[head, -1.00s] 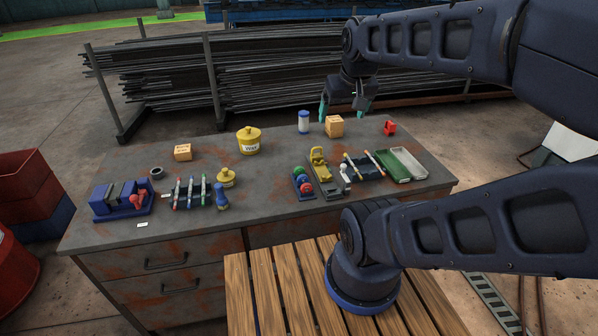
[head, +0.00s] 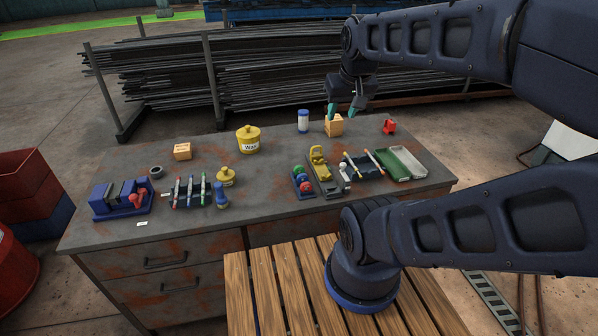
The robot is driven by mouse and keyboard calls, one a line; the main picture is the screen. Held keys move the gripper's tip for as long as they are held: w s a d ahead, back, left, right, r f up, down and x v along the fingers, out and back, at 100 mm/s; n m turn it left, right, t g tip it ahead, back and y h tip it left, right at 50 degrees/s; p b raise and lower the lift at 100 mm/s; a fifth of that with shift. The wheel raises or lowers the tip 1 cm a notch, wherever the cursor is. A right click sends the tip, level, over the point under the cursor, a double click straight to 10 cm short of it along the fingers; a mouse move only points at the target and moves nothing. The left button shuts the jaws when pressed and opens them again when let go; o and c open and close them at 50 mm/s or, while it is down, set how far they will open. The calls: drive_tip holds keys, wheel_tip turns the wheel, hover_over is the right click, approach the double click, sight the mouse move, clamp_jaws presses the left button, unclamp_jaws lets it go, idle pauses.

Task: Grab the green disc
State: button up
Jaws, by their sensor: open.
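The green disc (head: 298,171) sits upright in a small blue holder (head: 308,194) on the workbench, right of the middle. A red disc (head: 305,187) is in the same holder, nearer the front. My gripper (head: 341,110) has teal fingertips and is open. It hangs over the back of the bench, by the top of an orange-tan box (head: 335,127), behind and to the right of the green disc. It is well apart from the disc. I cannot tell whether the fingertips touch the box.
A yellow tool (head: 319,164) stands just right of the holder. A rack with rods (head: 363,167) and a green-and-white tray (head: 400,163) lie farther right. A white-and-blue bottle (head: 303,121) stands left of my gripper.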

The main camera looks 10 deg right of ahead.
drive_tip(key=n+g+h, duration=0.5)
drive_tip(key=n, duration=1.3)
hover_over(299, 166)
drive_tip(key=a, duration=0.4)
wheel_tip(299, 166, down, 24)
drive_tip(key=shift+y, duration=0.3)
drive_tip(key=shift+a+x, duration=0.15)
drive_tip(key=shift+x, duration=2.45)
drive_tip(key=shift+a+x, duration=0.1)
drive_tip(key=shift+x, duration=2.5)
drive_tip(key=shift+w+f, duration=0.1)
drive_tip(key=shift+w, duration=0.05)
clamp_jaws()
